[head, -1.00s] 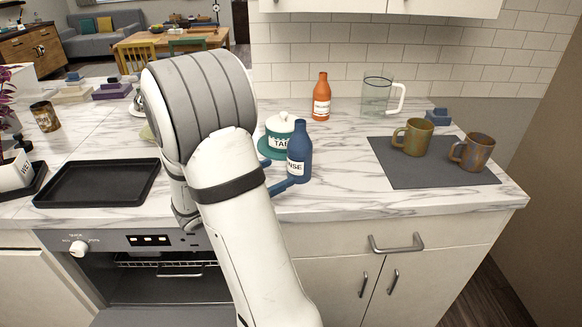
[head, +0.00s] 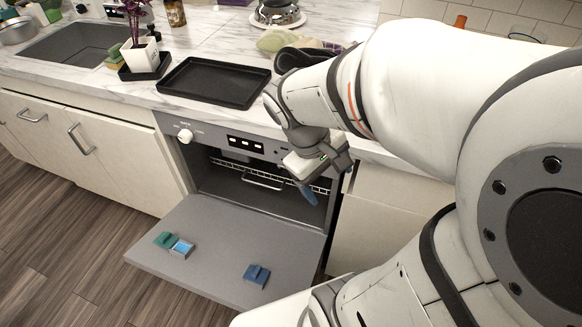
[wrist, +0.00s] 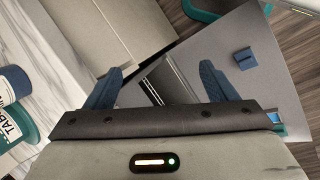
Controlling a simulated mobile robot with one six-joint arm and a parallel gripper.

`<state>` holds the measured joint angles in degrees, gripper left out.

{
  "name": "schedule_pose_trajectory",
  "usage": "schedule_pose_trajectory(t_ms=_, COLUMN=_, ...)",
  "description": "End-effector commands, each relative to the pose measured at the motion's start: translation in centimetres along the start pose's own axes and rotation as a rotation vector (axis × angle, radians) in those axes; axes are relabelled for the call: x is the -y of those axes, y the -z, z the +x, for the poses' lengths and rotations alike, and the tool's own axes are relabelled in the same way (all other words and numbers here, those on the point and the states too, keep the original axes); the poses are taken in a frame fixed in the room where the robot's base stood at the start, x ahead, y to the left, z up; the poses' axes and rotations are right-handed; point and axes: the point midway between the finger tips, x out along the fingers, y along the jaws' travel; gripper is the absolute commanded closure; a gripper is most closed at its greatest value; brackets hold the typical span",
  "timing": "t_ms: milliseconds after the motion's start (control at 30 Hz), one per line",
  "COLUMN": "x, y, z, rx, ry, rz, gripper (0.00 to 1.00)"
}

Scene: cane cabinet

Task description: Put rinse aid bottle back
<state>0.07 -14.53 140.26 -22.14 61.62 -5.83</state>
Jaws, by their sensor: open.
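The rinse aid bottle (wrist: 14,82), dark blue with a white label, shows only partly at the left edge of the wrist view. It stands on the marble counter beside the teal tablet jar (wrist: 14,125). In the head view both are hidden behind my arm. My gripper (wrist: 160,82) is open, with nothing between its blue fingers. In the head view my gripper (head: 322,180) hangs in front of the counter edge, near the right side of the open appliance (head: 235,170). It is apart from the bottle.
The appliance door (head: 225,250) is folded down, with a green piece (head: 166,240), a light-blue block (head: 182,249) and a blue piece (head: 257,274) on it. A black tray (head: 212,82) lies on the counter above. The sink (head: 85,45) is at the left. Floor is clear at lower left.

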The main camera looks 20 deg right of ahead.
Motion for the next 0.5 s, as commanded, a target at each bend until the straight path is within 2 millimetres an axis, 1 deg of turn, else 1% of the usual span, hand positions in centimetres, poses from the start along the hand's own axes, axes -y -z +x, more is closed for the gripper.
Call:
schedule_pose_trajectory(t_ms=33, x=1.6, y=0.4, z=-1.1, rx=-0.093, ry=0.062, rz=0.080, gripper=0.22)
schedule_pose_trajectory(t_ms=100, x=3.3, y=1.0, z=-2.3, rx=-0.193, ry=0.145, rz=0.176, gripper=0.22)
schedule_pose_trajectory(t_ms=200, x=4.9, y=1.7, z=-3.7, rx=-0.290, ry=0.232, rz=0.274, gripper=0.22)
schedule_pose_trajectory(t_ms=233, x=5.2, y=1.8, z=-4.0, rx=-0.309, ry=0.250, rz=0.294, gripper=0.22)
schedule_pose_trajectory(t_ms=333, x=5.2, y=1.9, z=-4.4, rx=-0.344, ry=0.285, rz=0.334, gripper=0.22)
schedule_pose_trajectory(t_ms=500, x=5.3, y=2.0, z=-4.5, rx=-0.348, ry=0.292, rz=0.340, gripper=0.22)
